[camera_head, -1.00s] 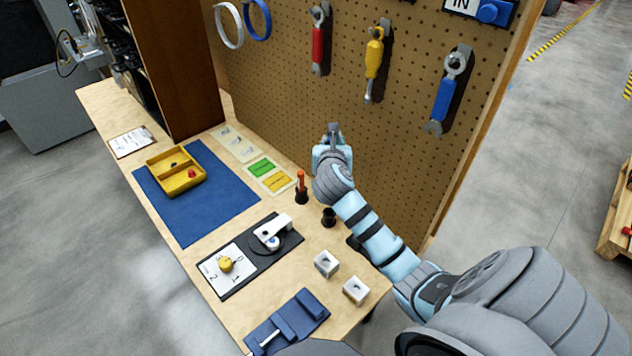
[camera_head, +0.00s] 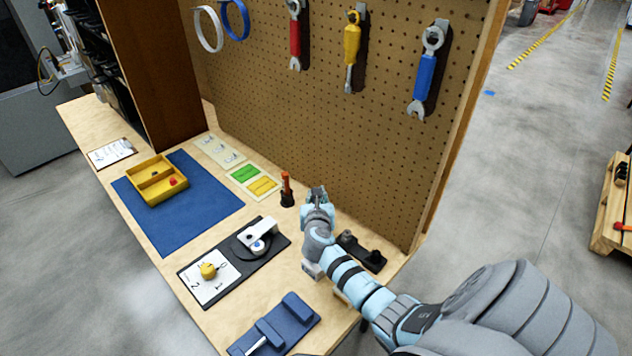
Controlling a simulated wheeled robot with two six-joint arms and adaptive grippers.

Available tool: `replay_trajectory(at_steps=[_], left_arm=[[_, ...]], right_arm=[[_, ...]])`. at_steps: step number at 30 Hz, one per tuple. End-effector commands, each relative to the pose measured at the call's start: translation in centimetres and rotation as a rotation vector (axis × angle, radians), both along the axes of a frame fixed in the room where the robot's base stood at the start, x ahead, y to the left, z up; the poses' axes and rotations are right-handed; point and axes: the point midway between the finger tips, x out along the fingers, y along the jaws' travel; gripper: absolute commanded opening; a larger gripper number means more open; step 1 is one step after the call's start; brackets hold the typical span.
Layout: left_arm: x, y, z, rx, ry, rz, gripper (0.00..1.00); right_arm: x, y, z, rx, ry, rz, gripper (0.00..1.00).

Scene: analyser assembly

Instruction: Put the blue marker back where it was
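I cannot make out the blue marker in the head view; my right gripper or forearm may hide it. My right gripper (camera_head: 317,191) is low over the bench, just right of an orange-red marker (camera_head: 286,180) that stands upright in a black holder (camera_head: 287,200). The second black holder is hidden behind my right gripper and wrist. The gripper is seen from behind, so I cannot tell whether its fingers are open, or whether they hold anything. My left gripper is not in view.
A pegboard (camera_head: 330,130) with hanging wrenches rises behind the gripper. A blue mat (camera_head: 215,205) bears a yellow tray (camera_head: 160,198). A black dial board (camera_head: 275,237), a blue stand (camera_head: 300,309) and a dark fixture (camera_head: 365,255) surround my forearm. White blocks are mostly covered.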

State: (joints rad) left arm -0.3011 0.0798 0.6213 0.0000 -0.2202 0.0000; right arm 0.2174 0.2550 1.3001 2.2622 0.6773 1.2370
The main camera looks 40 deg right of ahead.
Motion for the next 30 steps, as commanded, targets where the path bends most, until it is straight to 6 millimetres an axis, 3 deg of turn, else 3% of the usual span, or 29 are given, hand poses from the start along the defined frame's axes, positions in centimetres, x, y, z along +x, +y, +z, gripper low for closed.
replay_trajectory(at_steps=[1,4,17,24,30], left_arm=[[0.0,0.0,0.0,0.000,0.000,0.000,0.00],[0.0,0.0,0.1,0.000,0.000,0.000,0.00],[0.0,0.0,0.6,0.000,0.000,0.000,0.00],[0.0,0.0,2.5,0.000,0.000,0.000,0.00],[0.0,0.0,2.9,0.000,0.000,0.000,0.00]], right_arm=[[0.0,0.0,0.1,-0.001,-0.001,0.000,0.22],[0.0,0.0,0.2,-0.001,-0.002,0.000,0.37],[-0.7,0.7,0.7,-0.001,-0.004,0.003,0.37],[-5.2,4.5,2.7,0.001,-0.003,0.002,0.37],[-8.2,7.0,3.7,0.000,-0.004,0.001,0.37]])
